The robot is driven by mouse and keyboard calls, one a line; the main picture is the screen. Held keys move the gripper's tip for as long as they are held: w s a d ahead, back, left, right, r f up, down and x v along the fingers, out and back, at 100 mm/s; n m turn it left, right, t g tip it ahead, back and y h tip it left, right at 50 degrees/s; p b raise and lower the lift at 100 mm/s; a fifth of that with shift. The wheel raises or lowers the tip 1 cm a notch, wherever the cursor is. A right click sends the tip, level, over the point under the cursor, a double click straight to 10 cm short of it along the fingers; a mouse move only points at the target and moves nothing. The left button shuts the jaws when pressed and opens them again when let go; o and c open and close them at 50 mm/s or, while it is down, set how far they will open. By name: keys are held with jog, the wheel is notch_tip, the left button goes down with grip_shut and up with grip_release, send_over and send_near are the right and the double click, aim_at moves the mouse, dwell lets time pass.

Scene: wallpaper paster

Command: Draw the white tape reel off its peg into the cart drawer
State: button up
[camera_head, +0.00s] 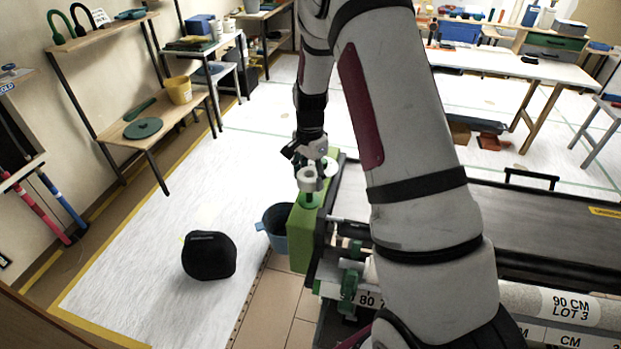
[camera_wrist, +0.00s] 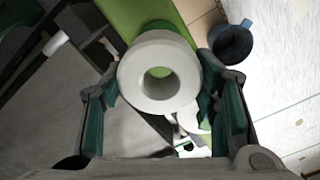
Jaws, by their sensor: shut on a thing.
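The white tape reel (camera_head: 309,180) is a thick ring above a round green base on the green end block (camera_head: 300,238) of the pasting machine. In the wrist view the reel (camera_wrist: 134,82) shows nearly face-on, with an open, shaded hole. My gripper (camera_head: 312,166) is shut on the reel; in the wrist view the green-padded fingers of the gripper (camera_wrist: 159,88) lie on either side of it. I cannot tell whether the peg is still inside the hole. A second white piece (camera_wrist: 191,122) shows just beyond the reel. I cannot make out the cart drawer.
A blue bucket (camera_head: 275,227) stands beside the green block. A black rounded object (camera_head: 209,256) lies on the white floor sheet. The long dark machine bed (camera_head: 530,225) and its rollers lie to the right. Shelves (camera_head: 170,122) line the left wall.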

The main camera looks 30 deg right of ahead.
jog(key=shift+r, duration=0.4)
jog(key=shift+r+p, duration=0.3)
jog(key=shift+r, duration=1.55)
